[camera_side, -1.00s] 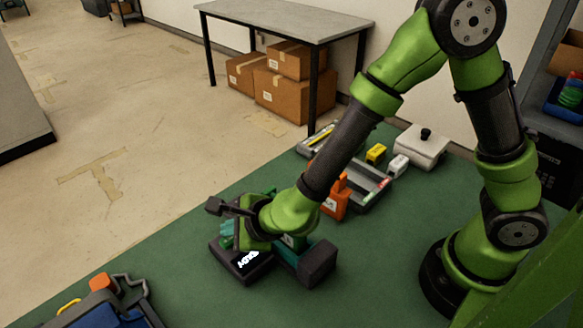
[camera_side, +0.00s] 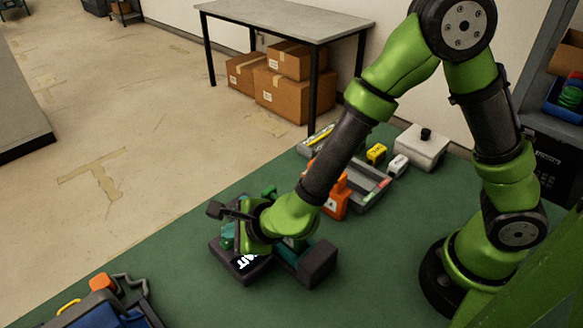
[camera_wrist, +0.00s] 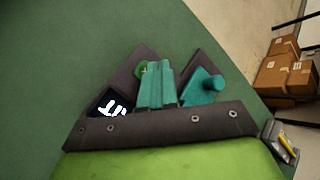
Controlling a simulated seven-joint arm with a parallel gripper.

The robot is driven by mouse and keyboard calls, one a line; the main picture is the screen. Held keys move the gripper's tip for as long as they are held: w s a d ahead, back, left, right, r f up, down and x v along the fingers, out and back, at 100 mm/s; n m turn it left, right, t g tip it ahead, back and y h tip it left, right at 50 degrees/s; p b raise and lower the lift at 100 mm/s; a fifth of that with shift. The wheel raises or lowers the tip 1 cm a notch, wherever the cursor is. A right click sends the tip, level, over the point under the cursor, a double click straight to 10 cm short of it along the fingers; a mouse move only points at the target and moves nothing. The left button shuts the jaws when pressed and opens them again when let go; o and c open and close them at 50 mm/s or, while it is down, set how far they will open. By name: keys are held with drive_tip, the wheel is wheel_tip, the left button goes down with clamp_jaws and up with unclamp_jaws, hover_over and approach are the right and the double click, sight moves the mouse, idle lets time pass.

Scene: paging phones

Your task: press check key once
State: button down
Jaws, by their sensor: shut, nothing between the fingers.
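The paging phone is a dark device (camera_side: 228,262) on the green mat, partly hidden by my arm. Its lit screen (camera_side: 247,262) shows white letters ending in "IT"; part of the screen also shows in the wrist view (camera_wrist: 110,106). A green key (camera_wrist: 142,70), its mark hard to read, peeks out at the left of my fingertips. My gripper (camera_wrist: 157,66) has teal fingers, shut and empty, reaching down over the phone at this key. Whether they touch it is hidden. A teal part with a round knob (camera_wrist: 207,86) lies right of the fingers.
An orange object (camera_side: 340,195), a grey tray (camera_side: 372,192), a yellow block (camera_side: 376,153) and a white box (camera_side: 420,148) stand behind the phone. A blue-lined bin (camera_side: 95,312) is at the front left. The mat between is clear.

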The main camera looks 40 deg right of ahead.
drive_tip(key=shift+r, duration=0.9)
drive_tip(key=shift+r, duration=2.5)
